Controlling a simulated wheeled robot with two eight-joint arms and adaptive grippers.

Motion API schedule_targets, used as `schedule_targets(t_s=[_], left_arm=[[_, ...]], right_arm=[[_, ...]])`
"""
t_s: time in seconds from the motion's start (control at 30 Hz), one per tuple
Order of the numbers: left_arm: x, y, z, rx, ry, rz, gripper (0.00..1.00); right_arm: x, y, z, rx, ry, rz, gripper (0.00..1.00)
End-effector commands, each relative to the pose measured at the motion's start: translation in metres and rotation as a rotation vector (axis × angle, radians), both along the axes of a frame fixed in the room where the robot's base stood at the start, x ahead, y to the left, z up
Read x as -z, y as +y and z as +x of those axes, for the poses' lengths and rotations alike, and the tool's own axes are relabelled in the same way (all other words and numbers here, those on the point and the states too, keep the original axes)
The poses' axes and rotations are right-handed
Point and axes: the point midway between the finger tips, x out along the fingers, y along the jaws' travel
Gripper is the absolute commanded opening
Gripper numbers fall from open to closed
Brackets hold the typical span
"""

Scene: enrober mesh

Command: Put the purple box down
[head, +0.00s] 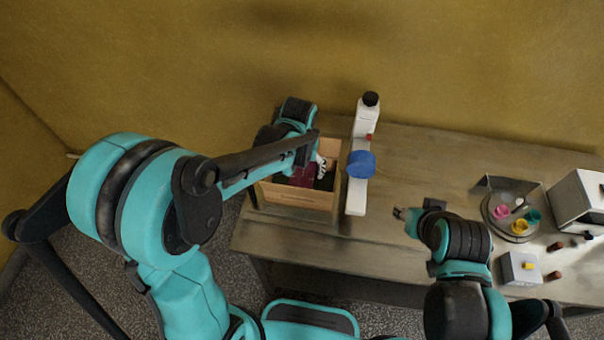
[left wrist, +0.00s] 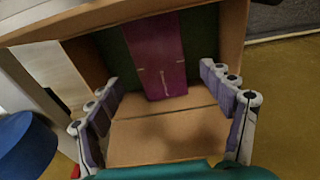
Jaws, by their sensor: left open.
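The purple box (left wrist: 158,55) lies inside an open cardboard box (left wrist: 165,138), in the left wrist view against a dark green thing at its far end. In the head view the purple box (head: 303,176) shows only in part, behind my left arm and gripper. My left gripper (left wrist: 165,115) is open at the cardboard box, its fingers spread on either side with nothing between them; the purple box lies beyond the fingertips. The cardboard box also shows in the head view (head: 298,196) at the table's left end. My right gripper (head: 402,213) is over the middle of the table, too small to judge.
A white bottle (head: 366,118) and a blue round thing (head: 361,164) stand right of the cardboard box, by a white stand (head: 356,200). A round tray (head: 512,232) with coloured cups and white machines (head: 582,212) are at right. The table's (head: 425,165) middle back is clear.

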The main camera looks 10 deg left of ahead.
Motion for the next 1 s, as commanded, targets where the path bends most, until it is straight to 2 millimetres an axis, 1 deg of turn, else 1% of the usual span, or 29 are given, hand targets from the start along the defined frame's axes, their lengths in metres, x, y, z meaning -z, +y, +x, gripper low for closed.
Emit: schedule_targets(t_s=[0.03,0.2,0.37,0.47,0.57,0.7,0.77,0.8,0.9,1.0], left_arm=[[-0.014,0.000,-0.002,0.000,0.000,0.000,0.80],[-0.045,0.000,-0.006,0.000,0.000,0.000,0.80],[-0.060,0.000,-0.008,0.000,-0.001,0.000,0.80],[-0.068,0.005,-0.013,-0.001,-0.019,-0.003,0.80],[-0.082,0.015,-0.028,-0.002,-0.068,-0.011,0.80],[-0.105,0.037,-0.061,-0.001,-0.184,-0.021,0.80],[-0.112,0.046,-0.077,0.000,-0.240,-0.022,0.80],[-0.115,0.052,-0.087,0.001,-0.276,-0.022,0.80],[-0.118,0.063,-0.109,0.001,-0.359,-0.017,0.80],[-0.118,0.071,-0.125,0.001,-0.426,-0.009,0.80]], right_arm=[[-0.005,0.000,0.000,0.000,0.000,0.000,0.40],[-0.011,0.000,0.000,0.000,0.000,0.000,0.40],[-0.013,0.000,0.000,0.000,0.000,0.000,0.40],[-0.013,0.000,0.000,0.000,0.000,0.000,0.40],[-0.013,0.000,0.000,0.000,0.000,0.000,0.40],[-0.013,0.000,0.000,0.000,0.000,0.000,0.40],[-0.013,0.000,0.000,0.000,0.000,0.000,0.40],[-0.013,0.000,0.000,0.000,0.000,0.000,0.40],[-0.013,0.000,0.000,0.000,0.000,0.000,0.40],[-0.013,0.000,0.000,0.000,0.000,0.000,0.40]])
